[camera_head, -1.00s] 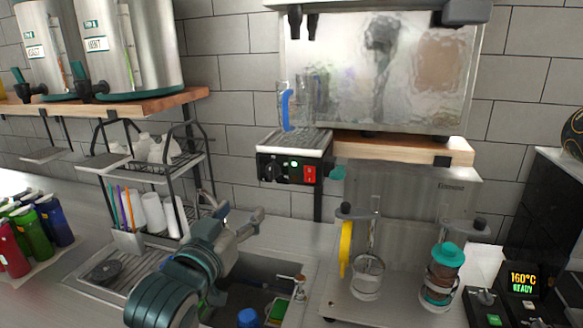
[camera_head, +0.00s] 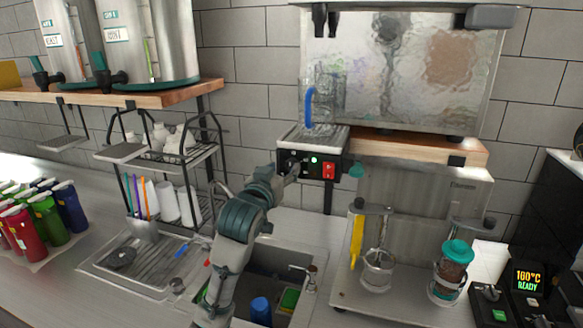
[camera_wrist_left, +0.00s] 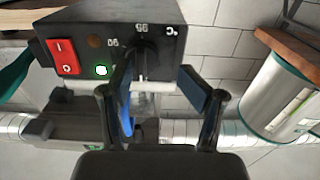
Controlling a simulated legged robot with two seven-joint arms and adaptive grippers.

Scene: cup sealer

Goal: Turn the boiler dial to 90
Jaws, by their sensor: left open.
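The boiler's control box (camera_head: 318,178) is black, with a round black dial (camera_head: 291,160), a lit green lamp and a red switch (camera_head: 328,170). In the left wrist view the control box (camera_wrist_left: 75,35) appears upside down, and the dial (camera_wrist_left: 146,50) has white number marks around it. I cannot read where its pointer stands. My left gripper (camera_head: 290,174) is right in front of the dial in the head view. In the wrist view my left gripper (camera_wrist_left: 158,88) is open, its fingers on both sides below the dial; I cannot tell whether they touch it. My right gripper is out of view.
Below are the sink (camera_head: 312,245) and a steel stand with a yellow handle (camera_head: 356,240). A black dish rack (camera_head: 205,150) stands left.

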